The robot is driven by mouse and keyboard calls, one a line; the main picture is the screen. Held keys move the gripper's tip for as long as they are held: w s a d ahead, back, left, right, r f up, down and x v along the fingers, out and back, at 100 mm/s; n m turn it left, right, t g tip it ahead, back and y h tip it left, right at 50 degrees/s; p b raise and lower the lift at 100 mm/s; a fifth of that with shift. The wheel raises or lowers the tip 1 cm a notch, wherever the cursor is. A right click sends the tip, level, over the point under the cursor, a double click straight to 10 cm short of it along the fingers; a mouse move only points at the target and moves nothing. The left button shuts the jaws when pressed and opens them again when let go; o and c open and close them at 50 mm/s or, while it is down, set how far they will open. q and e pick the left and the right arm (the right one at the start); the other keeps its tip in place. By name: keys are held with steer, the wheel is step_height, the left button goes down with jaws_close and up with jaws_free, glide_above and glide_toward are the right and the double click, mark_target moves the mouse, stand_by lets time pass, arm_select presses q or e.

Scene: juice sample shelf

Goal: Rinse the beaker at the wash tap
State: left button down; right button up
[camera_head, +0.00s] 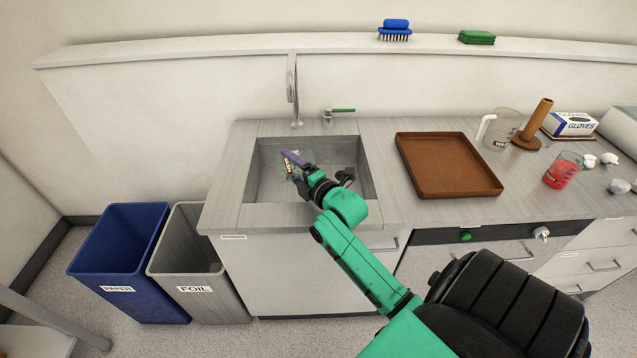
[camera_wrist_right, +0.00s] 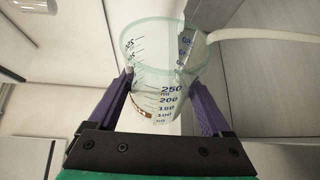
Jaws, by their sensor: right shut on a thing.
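My right gripper (camera_head: 297,166) reaches into the sink (camera_head: 263,185), in front of and below the tall wash tap (camera_head: 292,85). Its purple fingers are shut on a clear glass beaker, which also shows in the right wrist view (camera_wrist_right: 155,75). The beaker has dark blue volume marks and a small brown-and-white label; the fingers grip it from both sides. I see no liquid in it. A pale curved tube (camera_wrist_right: 260,35) ends at the beaker's rim in the right wrist view; I cannot tell if it is the tap spout. A green-handled valve (camera_head: 341,110) sits right of the tap. My left gripper is out of view.
A brown tray (camera_head: 450,165) lies right of the sink. Beyond it stand a white-handled jug (camera_head: 502,130), a brown peg stand (camera_head: 535,125), a beaker of red liquid (camera_head: 563,172) and a glove box (camera_head: 569,124). PAPER (camera_head: 118,265) and FOIL (camera_head: 195,265) bins stand left.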

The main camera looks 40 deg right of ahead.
steer(key=shift+w+d, duration=0.1)
steer(key=shift+d, duration=0.05)
steer(key=shift+r, duration=0.1)
steer(key=shift+d+r+m, duration=0.15)
steer(key=shift+r+m, duration=0.1)
steer(key=shift+m, duration=0.35)
stand_by(0.6)
